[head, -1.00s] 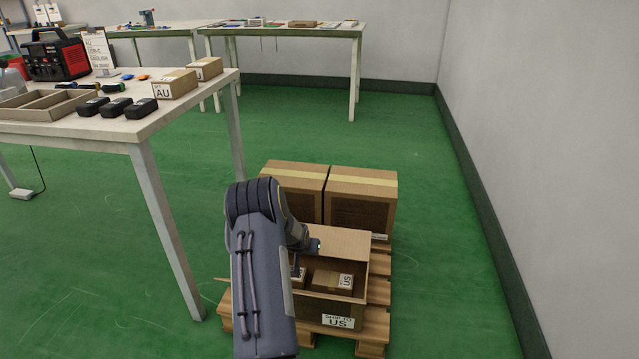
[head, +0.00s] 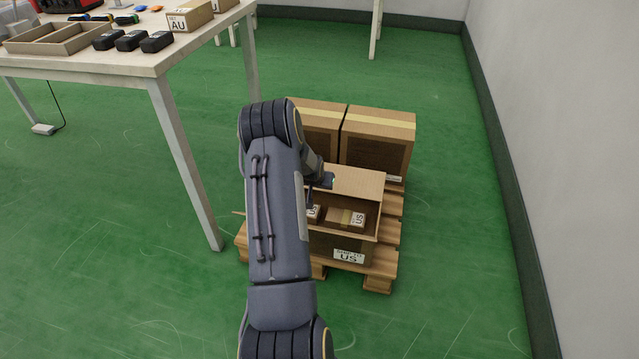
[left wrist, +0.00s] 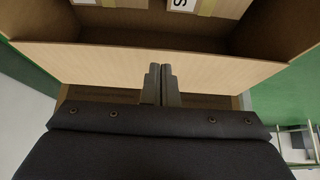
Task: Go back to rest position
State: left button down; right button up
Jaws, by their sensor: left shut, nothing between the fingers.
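My left arm comes in from the bottom of the head view and reaches over the open cardboard "SHIP TO US" box (head: 322,240). Its gripper is mostly hidden behind the arm there. In the left wrist view my left gripper (left wrist: 160,72) is shut and empty, its fingers seen against a wall of the box (left wrist: 110,62); I cannot tell whether they touch it. Two small "US" parcels lie inside the box, the right one (head: 345,218) in plain view and the left one (head: 313,213) partly covered by the arm. My right gripper is not in view.
The box stands on a wooden pallet (head: 378,275), with two closed cartons (head: 377,140) behind. A white table (head: 150,62) at left holds a tray, black devices and an "AU" parcel (head: 188,15). A wall (head: 560,120) bounds the right. Green floor is clear between.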

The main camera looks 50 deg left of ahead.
pick_arm(q)
jog(key=s+d+r+m+t+h+p, duration=0.1)
jog(key=s+d+r+m+h+p, duration=0.15)
jog(key=d+r, duration=2.2)
jog(key=s+d+r+m+h, duration=0.2)
jog(key=s+d+h, duration=0.1)
jog(key=s+d, duration=0.65)
jog(key=s+d+r+m+h, duration=0.2)
jog(key=s+d, duration=0.6)
jog(key=d, duration=0.2)
notch_tip(320, 180, up, 35)
jog(key=p, duration=3.5)
jog(key=shift+d, duration=0.35)
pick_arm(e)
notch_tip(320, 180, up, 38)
pick_arm(q)
jog(key=shift+s+h, duration=0.1)
jog(key=shift+h, duration=0.15)
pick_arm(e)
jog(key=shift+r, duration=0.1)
